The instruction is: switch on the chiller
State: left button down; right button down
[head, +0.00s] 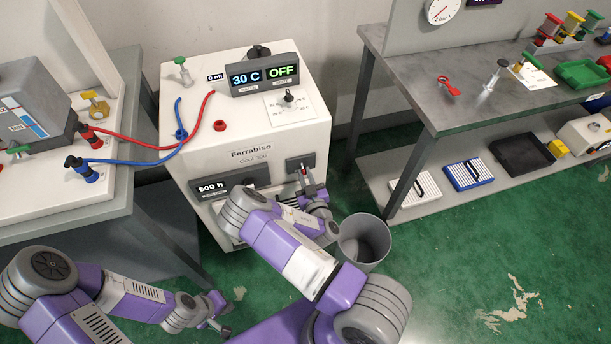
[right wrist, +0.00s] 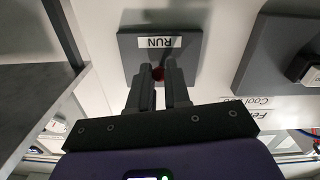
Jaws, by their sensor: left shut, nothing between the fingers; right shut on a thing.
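The chiller (head: 240,150) is a white box marked Ferrabiso, with a display (head: 264,76) reading 30 C and OFF. On its front is a dark switch plate (head: 293,163), labelled RUN, upside down, in the right wrist view (right wrist: 187,58). My right gripper (head: 305,177) is at this plate, its fingers shut on the red switch knob (right wrist: 158,73); the fingers hide most of the knob. My left gripper (head: 220,326) is shut and empty, low over the floor at the bottom of the head view.
A grey bin (head: 364,243) stands on the floor right of the chiller. A metal bench (head: 450,100) with a lower shelf is at right. Red (head: 140,142) and blue (head: 135,160) hoses run between the left table's machine and the chiller top.

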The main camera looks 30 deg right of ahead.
notch_tip(320, 180, up, 4)
jog(key=g+p, duration=0.3)
jog(key=p, duration=0.4)
jog(key=g+y+p, duration=0.1)
jog(key=g+p, duration=0.2)
jog(key=p, duration=0.3)
jog(key=shift+w+f+g+y+p, duration=0.1)
jog(key=shift+w+g+y+p, duration=0.05)
jog(key=shift+g+y+p, duration=0.2)
jog(key=shift+w+d+r+g+y+p, duration=0.1)
jog(key=shift+g+y+p, duration=0.1)
jog(key=shift+g+p, duration=0.45)
jog(key=shift+w+r+g+y+p, duration=0.1)
jog(key=shift+g+y+p, duration=0.05)
jog(key=shift+g+p, duration=0.5)
jog(key=c, duration=1.1)
grip_release()
jog(key=p, duration=0.1)
send_near(303, 167)
jog(key=shift+s+r, duration=0.35)
jog(key=shift+r, duration=0.35)
